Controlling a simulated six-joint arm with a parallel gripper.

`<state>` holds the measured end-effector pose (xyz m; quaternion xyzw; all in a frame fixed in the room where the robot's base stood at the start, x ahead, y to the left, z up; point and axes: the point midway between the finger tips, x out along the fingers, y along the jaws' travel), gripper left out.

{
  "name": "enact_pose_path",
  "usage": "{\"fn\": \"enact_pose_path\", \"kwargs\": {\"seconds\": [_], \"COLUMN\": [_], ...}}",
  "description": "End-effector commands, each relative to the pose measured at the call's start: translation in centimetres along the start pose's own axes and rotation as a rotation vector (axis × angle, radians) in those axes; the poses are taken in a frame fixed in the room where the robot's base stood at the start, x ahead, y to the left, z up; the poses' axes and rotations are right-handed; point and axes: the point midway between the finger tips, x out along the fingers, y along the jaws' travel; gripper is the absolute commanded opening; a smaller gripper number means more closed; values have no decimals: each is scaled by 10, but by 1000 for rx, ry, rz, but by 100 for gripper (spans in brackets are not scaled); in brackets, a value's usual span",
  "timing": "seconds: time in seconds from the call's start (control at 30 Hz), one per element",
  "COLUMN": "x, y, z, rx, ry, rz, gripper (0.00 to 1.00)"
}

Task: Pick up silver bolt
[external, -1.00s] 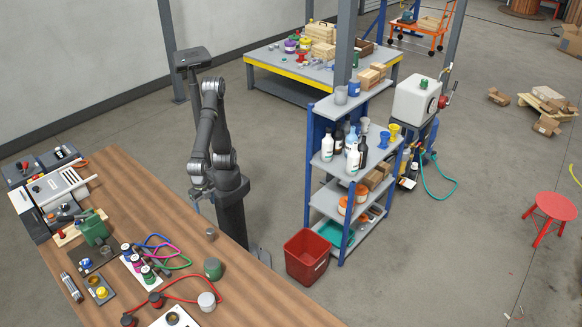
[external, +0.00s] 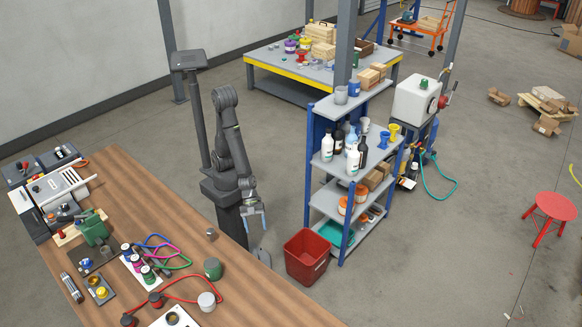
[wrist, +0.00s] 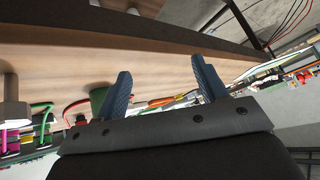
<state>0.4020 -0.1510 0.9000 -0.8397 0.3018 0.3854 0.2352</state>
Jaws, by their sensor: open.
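The silver bolt (external: 211,234) appears as a small grey piece standing near the wooden table's edge on my arm's side. The wrist view looks upside down; there the grey bolt (wrist: 14,112), with a hex head, is at the far left, partly cut off by the frame. My gripper (external: 252,222) is to the right of the bolt in the external view, just beyond the table edge. In the wrist view my gripper's two blue fingers (wrist: 163,84) are spread apart with nothing held between them. The bolt is outside the fingers.
A green cylinder (external: 212,268) and a pale cylinder (external: 207,301) stand on the table (external: 165,215) near the bolt. Coloured hoses (external: 165,250) lie further in. A red bin (external: 306,256) and a shelf (external: 342,200) stand to the right. Bare table surrounds the bolt.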

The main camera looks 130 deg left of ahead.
Motion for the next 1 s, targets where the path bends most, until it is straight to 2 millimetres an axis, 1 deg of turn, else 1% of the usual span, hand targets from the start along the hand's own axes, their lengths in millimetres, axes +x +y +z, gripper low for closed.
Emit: {"fn": "enact_pose_path", "kwargs": {"seconds": [0.03, 0.17, 0.27, 0.3, 0.4, 0.5, 0.6, 0.7, 0.83, 1.0], "x": [-1, -12, -29, -37, -60, -82, -97, -103, -100, -90], "y": [4, 28, 53, 64, 89, 108, 120, 125, 130, 138], "z": [14, 40, 55, 60, 67, 69, 69, 68, 65, 59], "rx": [37, 146, 203, 217, 239, 243, 242, 242, 243, 244], "ry": [25, 130, 228, 271, 378, 470, 531, 563, 569, 567], "rz": [41, 177, 291, 336, 436, 508, 553, 572, 579, 580], "gripper": [66, 66, 66, 66, 66, 66, 66, 66, 66, 66]}}
